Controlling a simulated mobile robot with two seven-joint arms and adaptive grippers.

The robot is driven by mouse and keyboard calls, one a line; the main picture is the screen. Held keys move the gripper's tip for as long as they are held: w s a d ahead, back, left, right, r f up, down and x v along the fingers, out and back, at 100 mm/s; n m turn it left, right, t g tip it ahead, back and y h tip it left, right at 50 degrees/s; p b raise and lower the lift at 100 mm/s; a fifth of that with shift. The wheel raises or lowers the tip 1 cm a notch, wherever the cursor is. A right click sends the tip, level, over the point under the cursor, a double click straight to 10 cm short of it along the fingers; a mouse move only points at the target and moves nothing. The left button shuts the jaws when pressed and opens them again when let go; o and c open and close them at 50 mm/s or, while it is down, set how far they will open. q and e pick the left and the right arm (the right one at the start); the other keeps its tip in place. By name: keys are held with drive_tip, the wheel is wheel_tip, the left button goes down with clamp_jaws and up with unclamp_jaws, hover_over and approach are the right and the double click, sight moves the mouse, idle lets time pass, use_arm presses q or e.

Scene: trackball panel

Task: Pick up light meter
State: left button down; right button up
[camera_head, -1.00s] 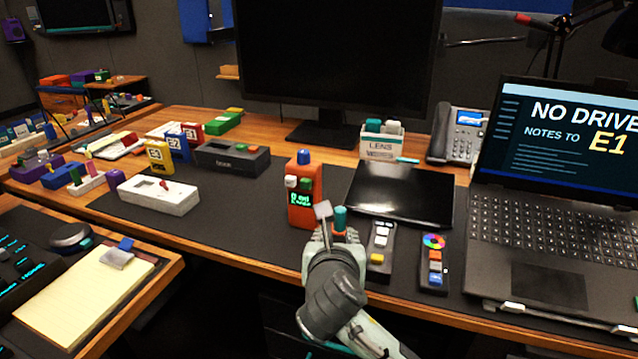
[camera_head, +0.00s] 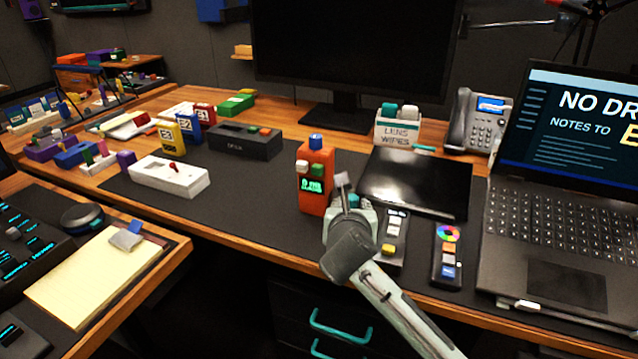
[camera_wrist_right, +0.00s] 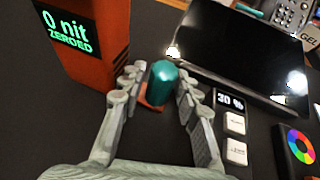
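The orange handheld meter (camera_head: 314,202), with a blue knob on top and a green display, stands upright on the dark desk mat. In the right wrist view its face (camera_wrist_right: 85,55) reads "0 nit ZEROED" at the upper left. My right gripper (camera_head: 353,196) is just to its right, low over the mat. In the right wrist view, my right gripper (camera_wrist_right: 160,84) is open, its fingers on either side of a small teal-topped piece (camera_wrist_right: 163,84) with an orange base. Whether the fingers touch this piece is unclear. My left gripper is out of view.
A dark tablet (camera_head: 415,182) lies behind the gripper. Two small remotes, one with a colour wheel (camera_head: 447,250), lie to its right, beside the laptop (camera_head: 550,230). A white switch box (camera_head: 168,177) and a black box (camera_head: 235,140) stand left. Mat left of the meter is clear.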

sight(352, 196)
clamp_jaws()
drive_tip(key=shift+r, duration=0.15)
drive_tip(key=shift+r, duration=0.25)
wheel_tip(352, 196, up, 4)
drive_tip(key=s+a+r, duration=0.1)
drive_tip(key=a+r, duration=0.1)
drive_tip(key=a, duration=0.1)
drive_tip(key=s+a+r, duration=0.2)
drive_tip(key=a, duration=0.2)
drive_tip(key=s+a+r, duration=0.2)
drive_tip(key=a, duration=0.1)
drive_tip(key=shift+a+r, duration=0.15)
drive_tip(key=shift+a, duration=0.15)
drive_tip(key=shift+w+d+f, duration=0.85)
drive_tip(key=shift+d+f, duration=0.9)
drive_tip(key=shift+w+d+f, duration=0.85)
drive_tip(key=shift+d+f, duration=0.85)
drive_tip(key=shift+d, duration=0.1)
drive_tip(key=shift+w+d+f, duration=0.85)
drive_tip(key=shift+d+f, duration=0.9)
drive_tip(key=shift+f, duration=0.1)
